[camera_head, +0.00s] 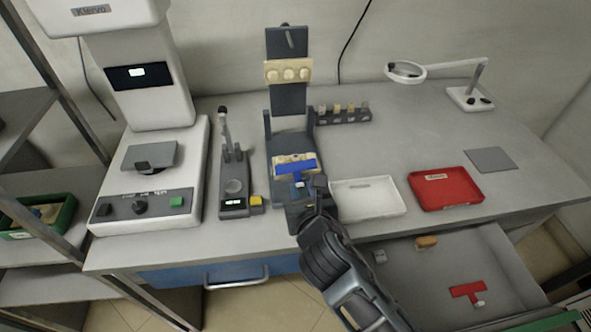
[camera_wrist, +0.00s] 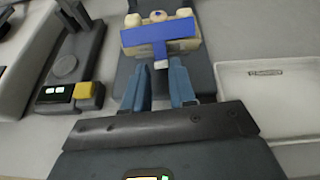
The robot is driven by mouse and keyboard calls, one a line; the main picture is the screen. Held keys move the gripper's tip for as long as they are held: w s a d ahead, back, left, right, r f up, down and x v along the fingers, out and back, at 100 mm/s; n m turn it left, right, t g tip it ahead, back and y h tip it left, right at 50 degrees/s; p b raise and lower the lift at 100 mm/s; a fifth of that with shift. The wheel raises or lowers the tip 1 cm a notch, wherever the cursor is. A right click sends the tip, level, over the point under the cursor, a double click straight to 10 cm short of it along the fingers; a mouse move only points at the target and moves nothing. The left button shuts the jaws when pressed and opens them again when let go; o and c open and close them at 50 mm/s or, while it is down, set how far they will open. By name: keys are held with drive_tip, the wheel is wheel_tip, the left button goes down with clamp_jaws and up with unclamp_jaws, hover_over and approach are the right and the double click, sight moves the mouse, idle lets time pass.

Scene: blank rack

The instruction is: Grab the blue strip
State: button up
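The blue strip (camera_head: 294,167) is T-shaped, with a wide bar and a short stem that ends in a small pale tab. It lies across the front of a cream block on the dark stand. In the wrist view the blue strip (camera_wrist: 160,37) is straight ahead, with its stem pointing towards my gripper. My gripper (camera_wrist: 161,85) is open, its two blue fingers apart with nothing between them. The tab sits just beyond the fingertips, near the gap between them. In the head view my gripper (camera_head: 303,200) is just in front of the strip, and my wrist partly hides its fingers.
The dark stand (camera_head: 289,100) rises behind the strip. A small tester with a yellow button (camera_head: 256,201) stands to the left. A white tray (camera_head: 368,212) and a red tray (camera_head: 443,203) lie to the right. Below, an open drawer holds a red T-shaped piece (camera_head: 468,291).

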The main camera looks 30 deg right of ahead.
sight(298, 174)
drive_tip(key=shift+x, duration=1.5)
drive_tip(key=shift+s, duration=0.1)
clamp_jaws()
drive_tip(key=shift+r, duration=0.15)
